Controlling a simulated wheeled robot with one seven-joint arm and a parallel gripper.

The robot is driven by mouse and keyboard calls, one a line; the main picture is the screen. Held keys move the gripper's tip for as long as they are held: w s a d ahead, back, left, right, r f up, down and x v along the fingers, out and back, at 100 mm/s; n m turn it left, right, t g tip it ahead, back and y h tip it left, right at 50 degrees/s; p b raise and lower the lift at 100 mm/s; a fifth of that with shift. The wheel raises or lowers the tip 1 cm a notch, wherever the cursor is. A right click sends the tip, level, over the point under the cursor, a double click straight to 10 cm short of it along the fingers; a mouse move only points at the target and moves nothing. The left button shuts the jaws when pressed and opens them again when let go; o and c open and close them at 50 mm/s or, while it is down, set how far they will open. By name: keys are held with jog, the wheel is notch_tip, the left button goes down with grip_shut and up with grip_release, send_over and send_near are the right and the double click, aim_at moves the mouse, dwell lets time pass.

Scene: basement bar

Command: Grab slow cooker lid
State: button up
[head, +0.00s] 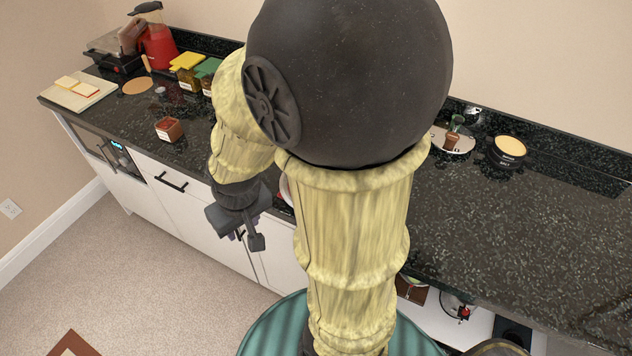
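I cannot make out the slow cooker lid for certain. A small part of a pale, rounded object with a dark red area (286,190) shows at the counter's front edge, mostly hidden behind my arm; I cannot tell whether it is the slow cooker. My gripper (240,240) hangs in front of the counter, above the floor, pointing down. Its two dark fingers look apart, with nothing visible between them. My arm covers the middle of the view and the counter behind it.
The dark counter (520,235) holds a red blender (158,48), a cutting board (95,95), a small red-brown box (168,129) and a black tub (508,152). White cabinets (165,205) stand below. Items show in an open space (455,305) at lower right. Carpet (130,270) at left is mostly clear.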

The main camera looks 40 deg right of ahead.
jog(key=o, duration=0.4)
jog(key=shift+w, duration=0.15)
jog(key=shift+c, duration=0.2)
jog(key=w+m+t+p, duration=0.1)
jog(key=w, duration=0.3)
jog(key=w+a+m+t, duration=0.1)
jog(key=w+m, duration=0.1)
jog(key=w, duration=0.2)
jog(key=w+m+t+p, duration=0.1)
jog(key=w, duration=0.2)
jog(key=shift+w+a+r+m+p, duration=0.15)
jog(key=shift+w+r+m+p, duration=0.15)
jog(key=shift+w+m, duration=0.1)
jog(key=w+d+f+m+g+h+p, duration=0.1)
jog(key=w+d+f+m+h+p, duration=0.25)
jog(key=w+d+m+h, duration=0.45)
jog(key=s+d+m+g+h, duration=0.1)
jog(key=s+m+g+h, duration=0.1)
jog(key=s, duration=0.1)
jog(key=s+d+m+g+h+p, duration=0.1)
jog(key=s+m+g, duration=0.2)
jog(key=s, duration=0.1)
jog(key=s+d+m+g+h+p, duration=0.1)
jog(key=s+m+g+h, duration=0.1)
jog(key=s, duration=0.1)
jog(key=shift+s+d+f+g+h, duration=0.1)
jog(key=shift+s+f+g+h, duration=0.05)
jog(key=shift+f+g+h, duration=0.2)
jog(key=shift+d, duration=0.1)
